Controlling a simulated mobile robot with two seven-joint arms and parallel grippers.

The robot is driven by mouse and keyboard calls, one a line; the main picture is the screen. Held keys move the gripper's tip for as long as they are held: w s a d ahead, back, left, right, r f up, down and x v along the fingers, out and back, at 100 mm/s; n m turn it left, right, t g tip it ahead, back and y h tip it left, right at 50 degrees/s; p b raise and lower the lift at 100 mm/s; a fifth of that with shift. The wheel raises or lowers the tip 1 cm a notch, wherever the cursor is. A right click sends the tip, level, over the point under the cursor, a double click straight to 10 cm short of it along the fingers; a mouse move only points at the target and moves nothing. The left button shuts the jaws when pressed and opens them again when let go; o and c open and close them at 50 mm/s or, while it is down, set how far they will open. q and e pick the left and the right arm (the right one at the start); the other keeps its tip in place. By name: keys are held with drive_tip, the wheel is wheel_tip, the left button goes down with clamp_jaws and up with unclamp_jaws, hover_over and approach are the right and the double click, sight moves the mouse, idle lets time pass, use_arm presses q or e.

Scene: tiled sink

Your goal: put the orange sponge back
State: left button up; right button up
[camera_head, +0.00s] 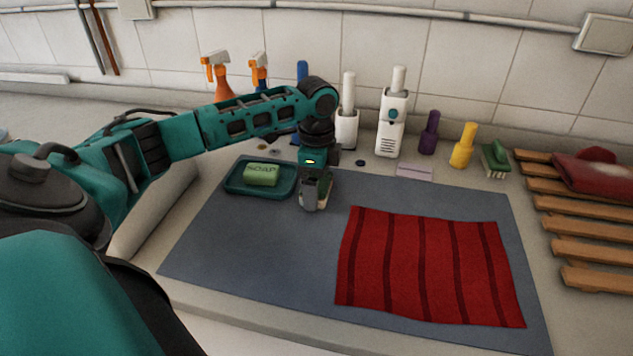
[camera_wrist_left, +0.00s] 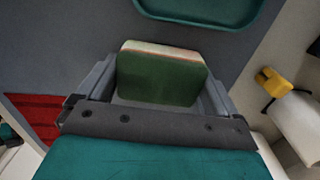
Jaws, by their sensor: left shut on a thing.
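My left gripper (camera_head: 313,205) is over the blue-grey mat, just right of the teal tray (camera_head: 232,187). In the left wrist view, my left gripper (camera_wrist_left: 158,95) is shut on a sponge (camera_wrist_left: 160,78) with a dark green face and a thin pale and orange edge. In the head view the sponge (camera_head: 325,192) is mostly hidden by the fingers. I cannot tell whether it touches the mat. A green block (camera_head: 262,174) lies in the tray. The tray's edge (camera_wrist_left: 200,22) also shows at the top of the wrist view. My right gripper is not in view.
A red striped cloth (camera_head: 430,265) lies on the mat (camera_head: 230,245). White bottles (camera_head: 391,120), a purple bottle (camera_head: 428,135), a yellow bottle (camera_head: 463,148) and a green brush (camera_head: 495,160) stand along the wall. A wooden rack (camera_head: 580,222) is at the right. The mat's left front is clear.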

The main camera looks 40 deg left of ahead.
use_arm(q)
drive_tip(key=o, duration=0.7)
drive_tip(key=shift+f, duration=0.15)
drive_tip(key=shift+c, duration=0.2)
wheel_tip(320, 180, up, 12)
drive_tip(key=shift+r, duration=0.2)
